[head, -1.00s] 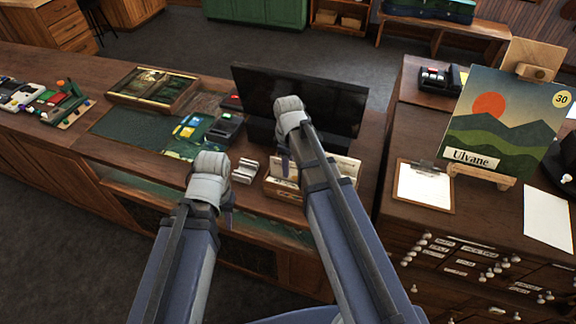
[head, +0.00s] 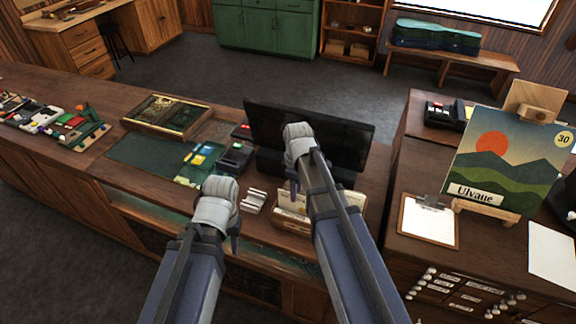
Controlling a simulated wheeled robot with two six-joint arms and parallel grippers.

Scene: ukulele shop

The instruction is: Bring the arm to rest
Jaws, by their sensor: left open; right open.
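My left gripper (head: 232,238) hangs over the front edge of the wooden counter (head: 60,158), its grey wrist above and a dark finger pointing down. My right gripper (head: 293,188) is above the counter in front of the black monitor (head: 345,140), also pointing down. Both are open and hold nothing that I can see. The wrists and arm links hide parts of the fingers. My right arm covers part of the card box (head: 290,218) below it.
A card terminal (head: 236,158), colourful packets (head: 203,153) and a glass-topped case (head: 166,114) sit on the counter. On the right cabinet are a clipboard (head: 428,222), a paper sheet (head: 552,253) and an easel picture (head: 510,160).

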